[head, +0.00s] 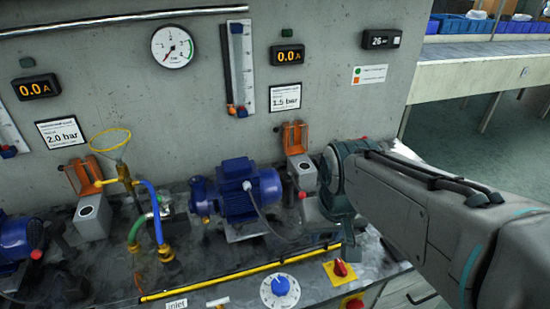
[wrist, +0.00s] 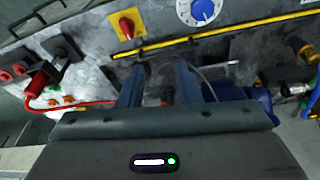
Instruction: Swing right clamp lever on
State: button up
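I cannot clearly make out the right clamp lever. A small red tip (head: 303,195) shows just right of the blue pump motor (head: 238,190) and left of my gripper, and it may be part of the lever. My gripper (head: 322,235) is low over the bench, right of the motor, and my arm hides what lies behind it. In the wrist view, the two fingers (wrist: 160,82) stand apart with a gap between them. I see nothing clearly held. A bit of red shows low between the fingers, too small to identify.
A red rotary switch (head: 341,269), blue dial (head: 280,289) and yellow rail (head: 240,273) line the front. A red plug (wrist: 40,80) with a red cable shows in the wrist view.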

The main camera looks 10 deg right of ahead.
jog(key=w+r+n+g, duration=0.1)
jog(key=w+r, duration=0.3)
jog(key=w, duration=0.8)
jog(key=n+g+h+p, duration=0.1)
jog(key=h+p, duration=0.1)
send_near(298, 187)
jog(key=f, duration=0.2)
jog(key=d+f, duration=0.1)
jog(key=f, duration=0.4)
jog(key=shift+w+d+f+p, duration=0.2)
jog(key=shift+w+f+p, duration=0.05)
jog(key=shift+w+p, duration=0.05)
grip_shut()
